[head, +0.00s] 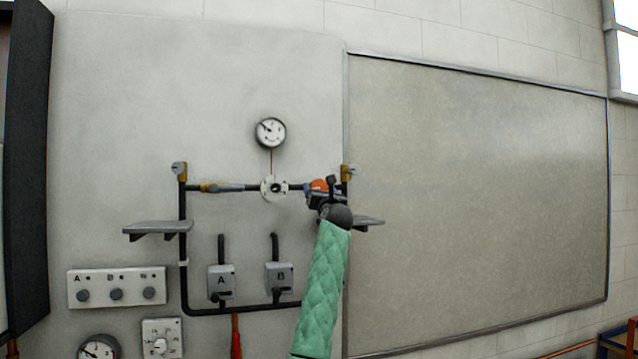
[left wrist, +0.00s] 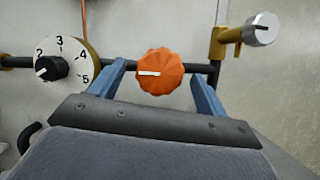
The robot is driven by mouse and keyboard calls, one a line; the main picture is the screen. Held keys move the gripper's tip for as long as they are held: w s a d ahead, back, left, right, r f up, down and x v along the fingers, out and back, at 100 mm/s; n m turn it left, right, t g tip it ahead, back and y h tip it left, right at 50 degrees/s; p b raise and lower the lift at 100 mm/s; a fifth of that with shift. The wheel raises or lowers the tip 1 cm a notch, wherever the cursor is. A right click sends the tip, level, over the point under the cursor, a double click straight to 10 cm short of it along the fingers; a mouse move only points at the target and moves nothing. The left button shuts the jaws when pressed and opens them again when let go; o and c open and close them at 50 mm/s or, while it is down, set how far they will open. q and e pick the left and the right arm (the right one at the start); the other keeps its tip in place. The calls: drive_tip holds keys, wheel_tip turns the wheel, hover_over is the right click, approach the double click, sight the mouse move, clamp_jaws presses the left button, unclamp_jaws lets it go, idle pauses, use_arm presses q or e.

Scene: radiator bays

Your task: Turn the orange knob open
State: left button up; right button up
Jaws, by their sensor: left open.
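The orange knob (head: 318,184) sits on the dark horizontal pipe at the right of the valve row, partly hidden by my left gripper (head: 322,194) in the head view. In the left wrist view the ribbed orange knob (left wrist: 160,72) shows whole, its white pointer mark lying nearly level toward the left. My left gripper's blue fingers (left wrist: 157,73) are open, one on each side of the knob, with a visible gap on both sides. I cannot tell how far the fingertips reach in depth. My right gripper is in neither view.
A white numbered dial with a black knob (left wrist: 42,68) is left of the orange knob. A brass valve with a grey cap (left wrist: 258,30) is at upper right. A gauge (head: 270,133) hangs above; a small grey shelf (head: 158,228) and switch boxes (head: 221,281) are nearby.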

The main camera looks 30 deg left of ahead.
sight(320, 188)
use_arm(q)
drive_tip(key=shift+p+x, duration=0.65)
drive_tip(key=shift+x, duration=0.9)
